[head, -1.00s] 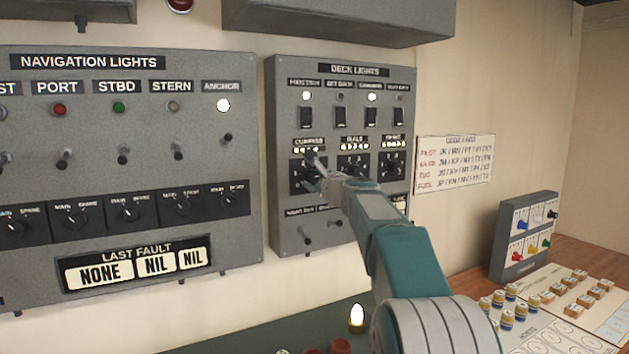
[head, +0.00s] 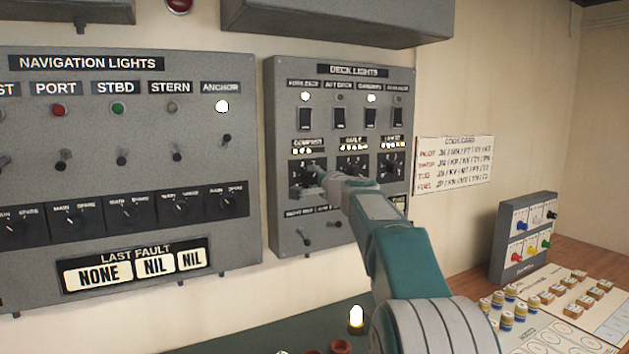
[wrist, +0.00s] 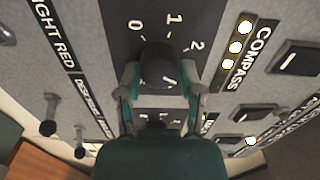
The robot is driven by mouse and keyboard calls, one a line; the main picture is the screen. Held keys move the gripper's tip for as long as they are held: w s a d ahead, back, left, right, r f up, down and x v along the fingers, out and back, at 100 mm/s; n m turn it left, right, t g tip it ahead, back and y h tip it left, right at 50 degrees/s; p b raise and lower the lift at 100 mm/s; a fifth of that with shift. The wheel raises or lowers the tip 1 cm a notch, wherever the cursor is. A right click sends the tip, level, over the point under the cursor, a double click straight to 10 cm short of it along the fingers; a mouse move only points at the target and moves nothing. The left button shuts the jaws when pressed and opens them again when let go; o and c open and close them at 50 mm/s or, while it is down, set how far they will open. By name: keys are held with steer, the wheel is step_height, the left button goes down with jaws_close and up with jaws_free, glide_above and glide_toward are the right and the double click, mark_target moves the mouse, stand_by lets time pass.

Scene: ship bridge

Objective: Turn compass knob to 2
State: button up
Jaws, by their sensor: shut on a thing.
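The compass knob (wrist: 160,65) is a dark round knob on a black plate (head: 308,170) of the deck lights panel. In the wrist view, white marks 0, 1 and 2 run around its far side. A short white line shows on the knob's near right part; I cannot tell which mark it points to. My gripper (wrist: 159,92) is shut on the knob, one finger on each side. In the head view my gripper (head: 308,184) covers most of the knob. The compass lamp strip (wrist: 234,50) has three lit lamps beside the COMPASS label (wrist: 248,58).
Two similar dials, one of them the right dial (head: 392,165), sit right of the compass plate. Black rocker switches (head: 338,118) are above and small toggles (head: 335,223) below. The navigation lights panel (head: 130,85) is at left. A grey cabinet (head: 338,20) overhangs the panel.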

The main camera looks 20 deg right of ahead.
steer(key=n, duration=0.5)
steer(key=shift+w+f+n, duration=0.1)
steer(key=shift+f+n, duration=0.2)
steer(key=shift+f, duration=0.05)
steer(key=n, duration=0.5)
steer(key=shift+a, duration=0.1)
steer(key=o, duration=1.2)
steer(key=shift+c, duration=0.2)
steer(key=shift+r, duration=0.2)
